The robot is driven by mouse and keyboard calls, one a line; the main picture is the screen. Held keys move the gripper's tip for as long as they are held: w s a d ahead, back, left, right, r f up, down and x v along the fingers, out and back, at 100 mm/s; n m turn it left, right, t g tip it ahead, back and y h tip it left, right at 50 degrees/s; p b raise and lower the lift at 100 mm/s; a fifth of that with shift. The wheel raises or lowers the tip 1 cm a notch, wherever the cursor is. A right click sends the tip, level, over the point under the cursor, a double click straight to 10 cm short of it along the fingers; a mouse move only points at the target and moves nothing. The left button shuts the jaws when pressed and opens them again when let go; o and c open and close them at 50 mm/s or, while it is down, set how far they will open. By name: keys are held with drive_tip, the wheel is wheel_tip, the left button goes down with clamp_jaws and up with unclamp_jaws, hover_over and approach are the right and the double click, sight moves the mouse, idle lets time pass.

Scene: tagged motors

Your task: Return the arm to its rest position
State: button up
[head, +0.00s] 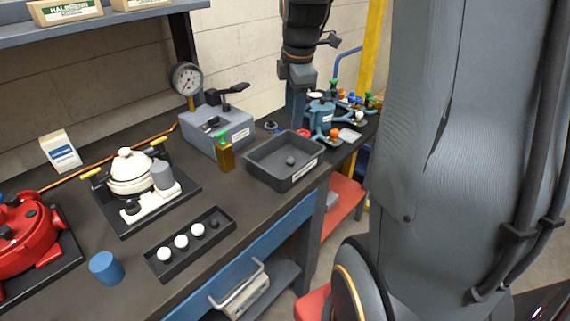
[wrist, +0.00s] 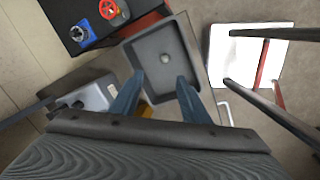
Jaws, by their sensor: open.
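My gripper (head: 298,108) hangs down at the upper middle of the head view, above the back of the bench near the grey tray (head: 255,170). In the wrist view its two blue fingers (wrist: 160,76) are spread apart with nothing between them. The tray also shows in the wrist view (wrist: 190,45), beyond the fingertips, with one small grey ball (wrist: 165,58) in it. My large grey arm link fills the right of the head view.
A blue motor (head: 321,116) stands beyond the tray. A white motor (head: 130,172), a red motor (head: 25,230) and a tray of balls (head: 160,268) are at left. A shelf (head: 100,30) overhangs the bench.

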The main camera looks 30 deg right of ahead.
drive_tip(key=shift+s+r, duration=0.2)
drive_tip(key=shift+r, duration=0.9)
drive_tip(key=s+a+f+m, duration=1.2)
drive_tip(key=s+a+m, duration=0.1)
drive_tip(key=a+m, duration=0.1)
drive_tip(key=shift+a+f+m+g+b, duration=0.3)
drive_tip(key=shift+m+g+b, duration=0.1)
drive_tip(key=shift+m, duration=0.3)
